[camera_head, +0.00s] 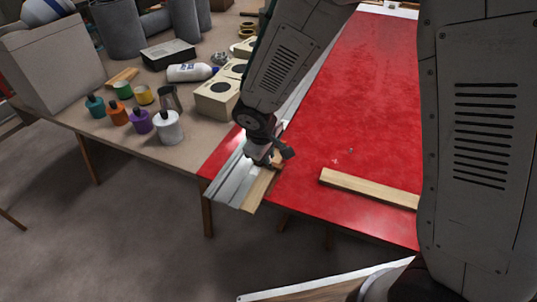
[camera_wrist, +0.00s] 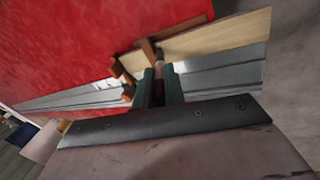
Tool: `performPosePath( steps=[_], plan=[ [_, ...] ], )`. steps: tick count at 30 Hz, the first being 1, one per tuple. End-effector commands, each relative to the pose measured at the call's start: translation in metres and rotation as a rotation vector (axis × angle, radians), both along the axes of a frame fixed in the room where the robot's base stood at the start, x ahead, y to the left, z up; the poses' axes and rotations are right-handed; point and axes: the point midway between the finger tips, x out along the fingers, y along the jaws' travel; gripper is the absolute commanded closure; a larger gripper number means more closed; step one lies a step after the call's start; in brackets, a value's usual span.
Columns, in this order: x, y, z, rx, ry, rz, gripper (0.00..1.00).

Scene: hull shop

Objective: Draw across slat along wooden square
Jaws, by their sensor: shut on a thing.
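The slat (camera_wrist: 208,40) is a pale wooden strip lying along a grey metal rail on the red table; its near end (camera_head: 258,192) shows in the head view. The wooden square (camera_wrist: 147,49) is a brown piece across the slat, with an orange-brown part to its left in the wrist view. My gripper (camera_wrist: 159,78) is shut on a slim marking tool (camera_wrist: 158,68), dark red with a paler end, directed toward the square. In the head view my gripper (camera_head: 264,158) is low over the slat. The tool's tip and any contact or line are too small to tell.
The metal rail (camera_head: 230,182) runs along the red table's left side. A loose wooden bar (camera_head: 368,188) lies on the red table (camera_head: 345,120). Left of it, a beige bench (camera_head: 185,155) holds several paint bottles, a white bottle (camera_head: 168,127) and pale boxes (camera_head: 216,99).

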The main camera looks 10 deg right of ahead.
Motion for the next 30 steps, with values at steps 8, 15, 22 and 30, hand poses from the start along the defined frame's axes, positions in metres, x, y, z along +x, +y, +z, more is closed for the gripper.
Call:
performPosePath(
  steps=[8, 15, 22, 30],
  plan=[
    [0.003, 0.005, 0.000, -0.001, 0.001, 0.000, 1.00],
    [0.005, 0.008, -0.001, -0.001, 0.001, 0.001, 1.00],
    [0.008, 0.012, 0.000, -0.001, 0.001, 0.001, 1.00],
    [0.010, 0.016, -0.001, -0.001, 0.001, 0.000, 1.00]
  ],
)
